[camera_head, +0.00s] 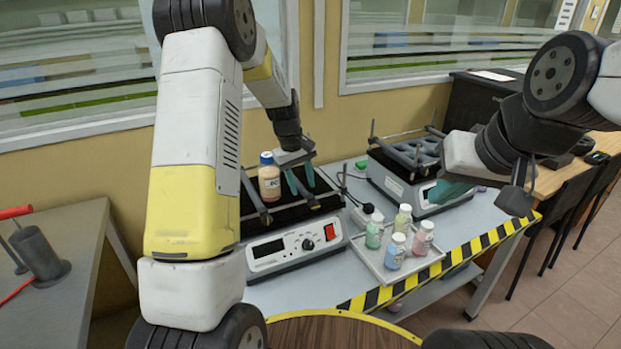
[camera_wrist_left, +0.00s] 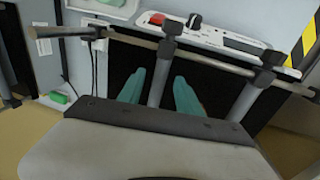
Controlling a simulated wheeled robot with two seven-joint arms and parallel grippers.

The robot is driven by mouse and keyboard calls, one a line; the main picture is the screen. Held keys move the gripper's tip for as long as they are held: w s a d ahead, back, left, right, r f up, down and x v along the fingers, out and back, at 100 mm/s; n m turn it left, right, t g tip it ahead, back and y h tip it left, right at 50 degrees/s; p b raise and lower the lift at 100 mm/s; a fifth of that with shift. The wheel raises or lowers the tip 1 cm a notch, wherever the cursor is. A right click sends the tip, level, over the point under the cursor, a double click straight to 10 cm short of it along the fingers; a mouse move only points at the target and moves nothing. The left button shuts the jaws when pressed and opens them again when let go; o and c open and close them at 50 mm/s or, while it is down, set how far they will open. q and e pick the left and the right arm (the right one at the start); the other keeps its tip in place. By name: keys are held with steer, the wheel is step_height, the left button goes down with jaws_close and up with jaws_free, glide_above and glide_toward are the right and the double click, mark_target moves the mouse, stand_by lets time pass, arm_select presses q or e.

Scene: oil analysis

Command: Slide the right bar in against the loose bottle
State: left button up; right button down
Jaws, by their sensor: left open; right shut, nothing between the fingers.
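The loose bottle (camera_head: 269,180), pinkish-orange with a white label and blue cap, stands upright on the left shaker (camera_head: 293,247) between two bars. The left bar (camera_head: 254,196) is beside it. The right bar (camera_head: 304,191) is to its right, with a gap between. In the left wrist view the right bar (camera_wrist_left: 162,72) runs between my open left fingers, and the left bar (camera_wrist_left: 247,97) lies further right. My left gripper (camera_head: 300,180) is open and low over the platform. Contact with the bar cannot be told. The bottle is not visible in the wrist view. My right gripper (camera_head: 447,191) is shut and empty.
A tray (camera_head: 370,262) with several small capped bottles stands right of the left shaker. A second shaker (camera_head: 415,185) with a rack stands behind it, near my right gripper. A striped edge (camera_head: 460,257) bounds the table. A side table (camera_head: 70,240) is at the left.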

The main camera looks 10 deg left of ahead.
arm_select(q)
steer(key=shift+d+f, duration=0.15)
steer(key=shift+f, duration=0.5)
jaws_close()
steer(key=shift+s+a, duration=0.45)
steer(key=shift+a, duration=0.25)
steer(key=shift+s+a, duration=0.5)
steer(key=shift+a, duration=0.25)
steer(key=shift+s+a, duration=0.45)
steer(key=shift+a, duration=0.25)
jaws_free()
